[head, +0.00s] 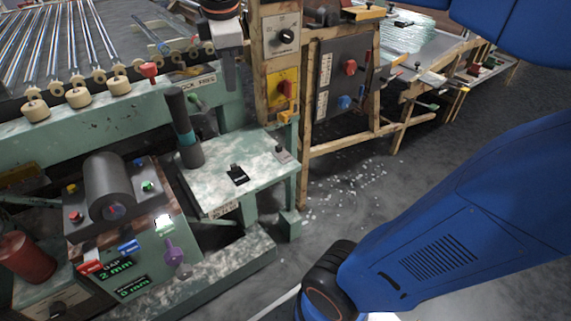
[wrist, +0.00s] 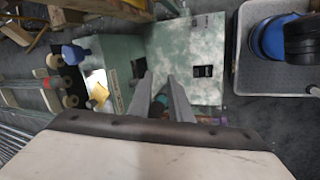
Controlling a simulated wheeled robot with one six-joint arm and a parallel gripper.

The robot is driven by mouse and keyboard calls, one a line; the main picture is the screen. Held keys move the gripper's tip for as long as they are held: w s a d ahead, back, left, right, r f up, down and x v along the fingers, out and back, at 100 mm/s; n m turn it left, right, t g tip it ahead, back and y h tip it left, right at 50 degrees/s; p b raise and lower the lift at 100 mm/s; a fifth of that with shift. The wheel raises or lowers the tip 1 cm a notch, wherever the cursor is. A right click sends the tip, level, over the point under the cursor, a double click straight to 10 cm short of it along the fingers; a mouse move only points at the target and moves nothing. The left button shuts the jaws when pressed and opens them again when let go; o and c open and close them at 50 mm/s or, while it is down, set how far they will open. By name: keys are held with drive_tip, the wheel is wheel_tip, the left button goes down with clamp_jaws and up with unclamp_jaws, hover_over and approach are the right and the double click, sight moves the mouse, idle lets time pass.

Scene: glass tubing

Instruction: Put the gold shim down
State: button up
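My gripper (head: 231,86) is at the top centre of the head view, pointing down, above the green machine. In the wrist view its two grey fingers (wrist: 159,78) stand apart, with no held part visible between them. A dark and teal upright cylinder (head: 186,130) stands on the bench below; part of it shows between the fingers in the wrist view. I cannot clearly make out the gold shim.
A wooden post with a yellow switch panel (head: 281,90) rises behind. A control box with a dark roller (head: 110,185) stands at left. Glass tubes (head: 50,45) lie on rollers at upper left.

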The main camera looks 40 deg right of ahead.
drive_tip(key=s+d+f+m+t+y, duration=0.1)
drive_tip(key=s+d+f+m, duration=0.2)
drive_tip(key=s+f+m, duration=1.1)
wheel_tip(320, 180, down, 5)
drive_tip(key=s, duration=0.2)
drive_tip(key=shift+s+d+m, duration=0.2)
drive_tip(key=shift+s+m, duration=0.1)
drive_tip(key=shift+m, duration=0.1)
drive_tip(key=shift+r, duration=0.1)
